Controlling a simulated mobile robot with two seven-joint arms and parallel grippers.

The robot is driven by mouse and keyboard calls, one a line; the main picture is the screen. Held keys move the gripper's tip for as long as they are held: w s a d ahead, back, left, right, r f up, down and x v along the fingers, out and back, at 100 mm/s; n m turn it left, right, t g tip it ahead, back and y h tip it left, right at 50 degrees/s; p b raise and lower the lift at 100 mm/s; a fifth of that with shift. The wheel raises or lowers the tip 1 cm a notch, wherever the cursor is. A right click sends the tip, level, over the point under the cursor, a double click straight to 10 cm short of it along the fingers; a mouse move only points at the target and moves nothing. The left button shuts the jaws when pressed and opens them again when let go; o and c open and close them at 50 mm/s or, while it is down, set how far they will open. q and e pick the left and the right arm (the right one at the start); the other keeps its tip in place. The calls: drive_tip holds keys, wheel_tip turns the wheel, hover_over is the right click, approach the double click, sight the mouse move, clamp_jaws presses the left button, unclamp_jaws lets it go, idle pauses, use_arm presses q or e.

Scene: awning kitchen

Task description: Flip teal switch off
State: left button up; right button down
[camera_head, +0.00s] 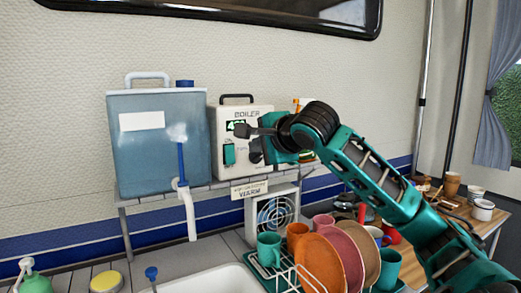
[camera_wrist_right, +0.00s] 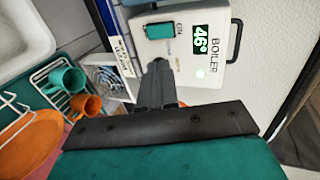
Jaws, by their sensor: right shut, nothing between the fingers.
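The white boiler (camera_head: 224,117) stands on a shelf against the wall. Its teal switch (camera_head: 229,153) is on the front, left side, below the green display. In the right wrist view the teal switch (camera_wrist_right: 160,31) shows as a teal rocker in a dark frame, beside a lit display reading about 46. My right gripper (camera_head: 239,130) is shut and empty. Its fingertips are in front of the boiler, above and slightly right of the switch in the head view. In the wrist view the fingertips (camera_wrist_right: 158,66) appear just below the switch, with a visible gap. My left gripper is out of view.
A blue water tank (camera_head: 150,160) with a tap stands left of the boiler. Below are a fan heater (camera_head: 277,214) and a dish rack with orange plates (camera_head: 318,262) and a teal mug (camera_head: 269,249).

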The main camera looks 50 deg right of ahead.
drive_tip(key=shift+s+a+r, duration=0.1)
drive_tip(key=shift+s+r, duration=0.05)
drive_tip(key=shift+s, duration=0.2)
drive_tip(key=shift+w+d+r+g+y+b, duration=0.15)
drive_tip(key=shift+w+r+g+y+b, duration=0.1)
drive_tip(key=shift+g, duration=0.45)
drive_tip(key=shift+w+d+r+g+y+b, duration=0.1)
drive_tip(key=shift+r+g+y, duration=0.1)
drive_tip(key=shift+g, duration=0.5)
